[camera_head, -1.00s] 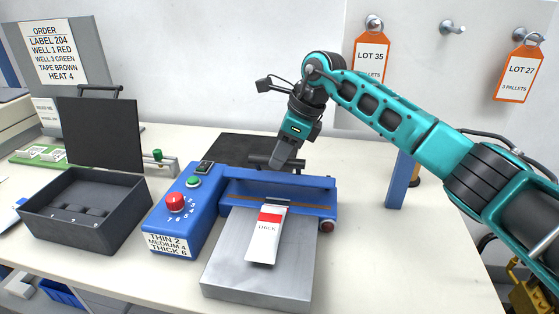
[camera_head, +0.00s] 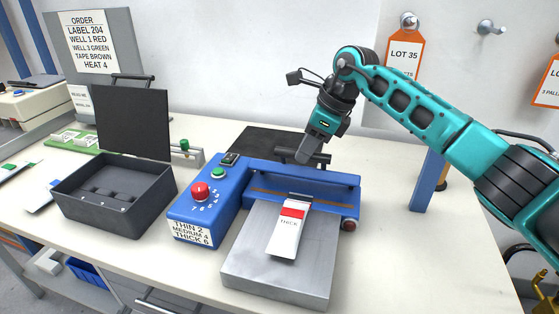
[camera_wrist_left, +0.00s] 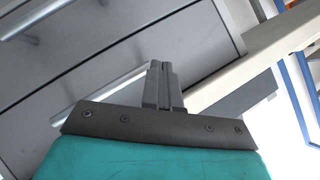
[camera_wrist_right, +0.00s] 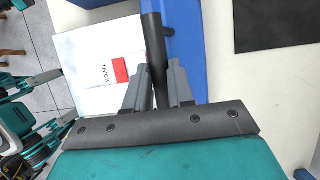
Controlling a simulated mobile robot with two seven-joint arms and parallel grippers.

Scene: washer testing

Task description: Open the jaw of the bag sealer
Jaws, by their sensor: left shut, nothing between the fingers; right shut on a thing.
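The bag sealer (camera_head: 205,208) is a blue machine on the table, with a red knob, a green button and a grey metal plate (camera_head: 262,262) in front. Its blue jaw bar (camera_head: 335,179) lies above a brown strip; I cannot tell how wide the gap is. A white bag marked THICK (camera_head: 285,245), with a red band, lies on the plate. My right gripper (camera_head: 304,158) is shut on the dark handle (camera_head: 321,158) behind the bar; the handle also shows in the right wrist view (camera_wrist_right: 154,45). My left gripper (camera_wrist_left: 160,68) is shut and empty, outside the head view.
An open dark box (camera_head: 105,210) stands left of the sealer. A dark mat (camera_head: 262,146) lies behind it. A blue post (camera_head: 428,182) stands to the right. Orange lot tags (camera_head: 404,55) hang on the wall.

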